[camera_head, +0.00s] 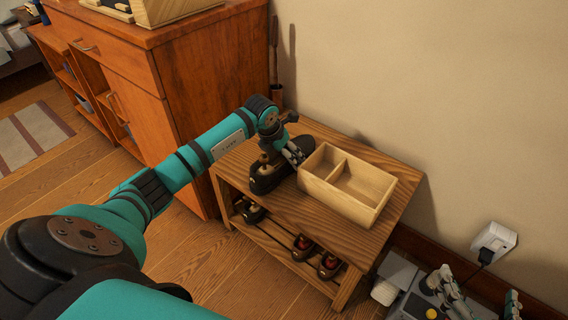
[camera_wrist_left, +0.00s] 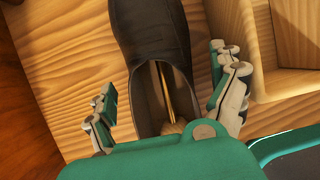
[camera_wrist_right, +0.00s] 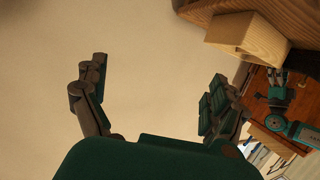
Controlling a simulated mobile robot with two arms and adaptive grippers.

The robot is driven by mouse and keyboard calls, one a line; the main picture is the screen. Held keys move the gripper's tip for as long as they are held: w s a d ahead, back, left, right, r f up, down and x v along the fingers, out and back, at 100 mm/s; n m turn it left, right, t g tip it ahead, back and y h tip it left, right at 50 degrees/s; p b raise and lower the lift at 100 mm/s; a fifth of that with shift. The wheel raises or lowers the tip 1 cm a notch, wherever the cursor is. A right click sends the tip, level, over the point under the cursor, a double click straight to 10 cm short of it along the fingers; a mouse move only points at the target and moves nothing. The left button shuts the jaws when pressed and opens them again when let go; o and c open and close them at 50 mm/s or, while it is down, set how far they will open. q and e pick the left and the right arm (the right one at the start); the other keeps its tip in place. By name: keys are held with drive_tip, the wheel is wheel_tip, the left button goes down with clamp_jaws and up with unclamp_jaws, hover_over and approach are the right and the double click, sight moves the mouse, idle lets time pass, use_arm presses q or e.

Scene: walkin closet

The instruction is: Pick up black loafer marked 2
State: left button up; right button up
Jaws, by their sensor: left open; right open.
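A black loafer (camera_head: 264,179) lies on top of the wooden bench, left of the wooden box. It fills the middle of the left wrist view (camera_wrist_left: 150,35), with a wooden shoe tree inside its opening. No number shows on it. My left gripper (camera_head: 287,151) is at the loafer from above. In the left wrist view its fingers (camera_wrist_left: 166,85) are open, one on each side of the shoe's opening; I cannot tell whether they touch it. My right gripper (camera_wrist_right: 158,78) is open and empty, with the wall behind it; its fingers also show low right in the head view (camera_head: 480,293).
The open two-part wooden box (camera_head: 365,205) sits close beside the loafer on the bench (camera_head: 300,220). Several dark shoes (camera_head: 303,246) stand on the lower shelf. A wooden cabinet (camera_head: 175,80) is at left. A wall outlet (camera_head: 494,242) with a plug is at right.

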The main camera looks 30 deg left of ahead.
use_arm(q)
drive_tip(key=shift+w+f, duration=0.15)
drive_tip(key=shift+f, duration=0.1)
drive_tip(key=c, duration=1.6)
drive_tip(key=shift+r, duration=0.15)
drive_tip(key=shift+c, duration=1)
